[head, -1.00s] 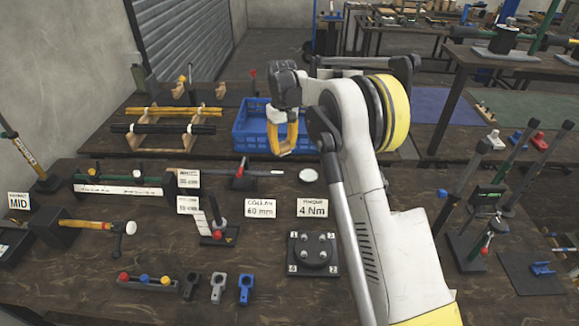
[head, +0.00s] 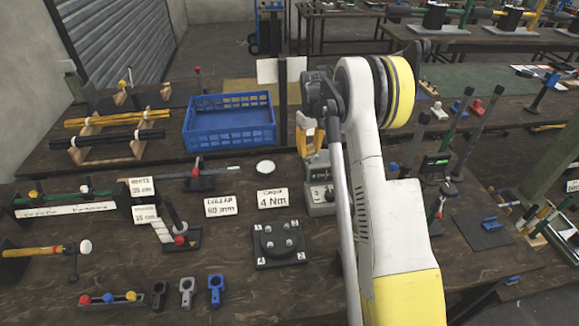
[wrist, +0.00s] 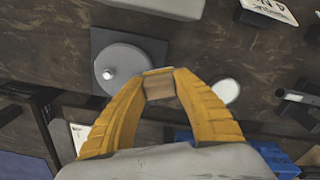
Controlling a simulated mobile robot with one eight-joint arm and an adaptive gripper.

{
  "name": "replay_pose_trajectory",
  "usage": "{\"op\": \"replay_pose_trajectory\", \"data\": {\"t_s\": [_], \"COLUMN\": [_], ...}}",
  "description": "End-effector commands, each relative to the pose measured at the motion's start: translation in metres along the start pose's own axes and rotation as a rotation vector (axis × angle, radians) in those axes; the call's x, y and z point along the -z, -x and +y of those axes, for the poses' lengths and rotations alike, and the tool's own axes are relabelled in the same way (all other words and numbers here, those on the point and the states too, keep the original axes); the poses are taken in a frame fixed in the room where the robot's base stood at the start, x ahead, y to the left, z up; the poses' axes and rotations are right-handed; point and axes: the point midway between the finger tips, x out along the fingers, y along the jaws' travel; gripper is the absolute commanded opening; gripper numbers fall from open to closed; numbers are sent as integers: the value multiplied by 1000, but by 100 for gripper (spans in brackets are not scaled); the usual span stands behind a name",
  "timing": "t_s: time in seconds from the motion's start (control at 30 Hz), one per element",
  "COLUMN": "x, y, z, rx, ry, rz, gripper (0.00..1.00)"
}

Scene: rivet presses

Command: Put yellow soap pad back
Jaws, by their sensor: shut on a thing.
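My gripper (head: 311,154) is in the head view, right of the blue crate, with its orange-yellow fingers pointing down. In the wrist view, the fingertips (wrist: 159,84) are shut on a small block, the soap pad (wrist: 159,88), which shows a tan-brown face and a thin yellowish upper edge. The pad is held above the table, beside a grey box with a round disc on top (wrist: 124,68). In the head view the pad itself is too small to make out.
The blue crate (head: 230,143) stands at the back middle and looks empty. A grey instrument box (head: 318,199) stands below my gripper. A white round disc (head: 265,167), label cards (head: 272,199) and a black fixture (head: 279,245) lie nearby. Upright tools crowd the right.

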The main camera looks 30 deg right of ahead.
Motion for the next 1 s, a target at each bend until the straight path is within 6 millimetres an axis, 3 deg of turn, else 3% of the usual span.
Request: {"op": "replay_pose_trajectory", "data": {"t_s": [0.1,0.33,0.47,0.73,1.0], "x": [24,52,56,56,56], "y": [-23,-43,-47,-85,-85], "z": [-21,-45,-48,-48,-48], "rx": [0,0,0,0,0], "ry": [4,1,0,0,0], "rz": [0,0,0,0,0], "gripper": [0,0,0,0,0]}}
